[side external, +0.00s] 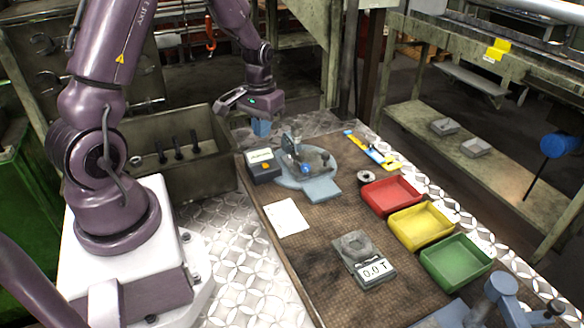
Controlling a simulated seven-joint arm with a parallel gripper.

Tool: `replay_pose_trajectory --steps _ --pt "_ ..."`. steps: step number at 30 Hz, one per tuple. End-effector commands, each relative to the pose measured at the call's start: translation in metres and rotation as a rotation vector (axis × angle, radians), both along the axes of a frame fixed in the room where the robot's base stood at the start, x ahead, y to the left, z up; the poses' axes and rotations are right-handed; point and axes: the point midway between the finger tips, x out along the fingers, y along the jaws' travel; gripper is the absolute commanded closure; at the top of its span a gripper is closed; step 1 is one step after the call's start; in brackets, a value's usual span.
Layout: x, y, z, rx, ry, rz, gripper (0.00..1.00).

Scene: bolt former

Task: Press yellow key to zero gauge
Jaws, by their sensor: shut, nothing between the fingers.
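The gauge (263,166) is a small dark box with a pale display near the far left edge of the work table. An orange-yellow key (265,166) shows on its face below the display. The display's reading is too small to tell. My gripper (262,131) has blue fingers pointing down. It is shut and empty, above and beyond the gauge in the picture, apart from the key.
A blue-grey fixture (310,168) stands just right of the gauge. A white sheet (286,218), a block marked "0.0 T" (373,271), and red (391,194), yellow (420,226) and green (455,262) trays lie nearer. The table's left front is clear.

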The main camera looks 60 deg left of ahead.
Motion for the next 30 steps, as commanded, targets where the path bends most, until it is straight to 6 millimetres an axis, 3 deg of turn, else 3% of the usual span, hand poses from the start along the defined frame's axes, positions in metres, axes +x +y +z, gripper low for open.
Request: replay_pose_trajectory --steps 18,30 --pt "-0.051 -0.033 0.000 0.000 0.000 0.000 1.00" --pt "-0.056 -0.036 0.000 -0.001 0.001 0.002 1.00"
